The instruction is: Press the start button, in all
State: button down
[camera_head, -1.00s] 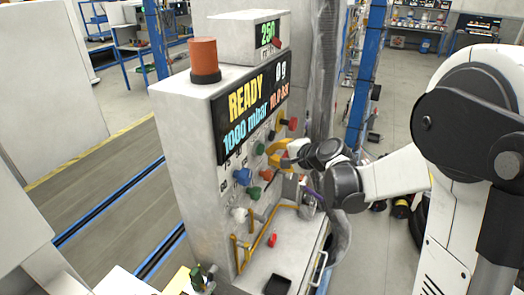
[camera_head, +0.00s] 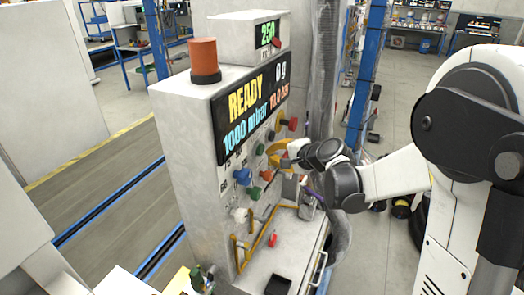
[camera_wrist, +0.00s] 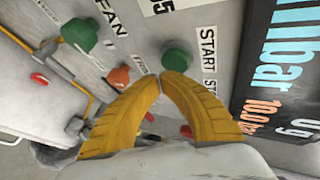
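The start button is the green cap (camera_wrist: 177,60) beside the word START in the wrist view. In the head view a green cap (camera_head: 260,149) shows on the panel just left of my gripper (camera_head: 271,152). My gripper's two yellow fingers also show in the wrist view (camera_wrist: 160,78), with their tips together and nothing visible between them. The tips are just below the start button in that view. Whether they touch it cannot be told. The display (camera_head: 250,105) on the station reads READY, 0 g and 1000 mbar.
Close by on the panel are an orange-red button (camera_wrist: 118,77), a green knob (camera_wrist: 80,34) near the word FAN, and a blue knob (camera_head: 242,176). A yellow bracket (camera_head: 248,248) and a shelf with a black tray (camera_head: 278,285) lie below. A grey hose (camera_head: 341,230) hangs near my arm.

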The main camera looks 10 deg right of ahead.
dwell(0.3)
jog(key=shift+w+a, duration=0.25)
jog(key=shift+a, duration=0.05)
jog(key=shift+w+a, duration=0.3)
jog(key=shift+a, duration=0.15)
dwell(0.7)
jog(key=shift+d, duration=0.15)
jog(key=shift+s+d+b, duration=0.3)
jog(key=shift+s+d, duration=0.25)
jog(key=shift+d, duration=0.05)
jog(key=s+d, duration=0.1)
jog(key=d, duration=0.1)
jog(key=s+d, duration=0.2)
dwell(0.7)
dwell(0.4)
